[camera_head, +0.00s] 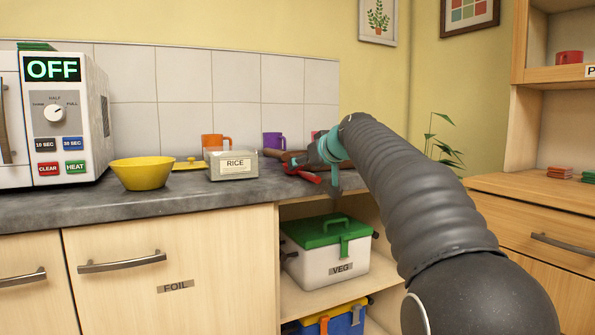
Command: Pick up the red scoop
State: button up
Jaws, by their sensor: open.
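A red scoop (304,175) lies on the grey counter (235,192) near its right end, close to the front edge. Only a narrow red part of it shows. My gripper (317,172) is open, with teal parts at its wrist, and reaches in from the right over the scoop. Part of the scoop is hidden behind my gripper. I cannot tell whether the fingers touch it.
A RICE box (235,166) stands just left of the scoop. A yellow bowl (142,174) sits farther left. The open shelf below holds a green-lidded VEG box (322,265).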

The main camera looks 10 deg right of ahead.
jog(key=shift+a+r+p+x, duration=0.1)
jog(key=shift+p+x, duration=0.1)
jog(key=shift+x, duration=1.25)
jog(key=shift+a+r+p+x, duration=0.1)
jog(key=shift+p+x, duration=0.1)
jog(key=shift+x, duration=1.25)
jog(key=c, duration=0.7)
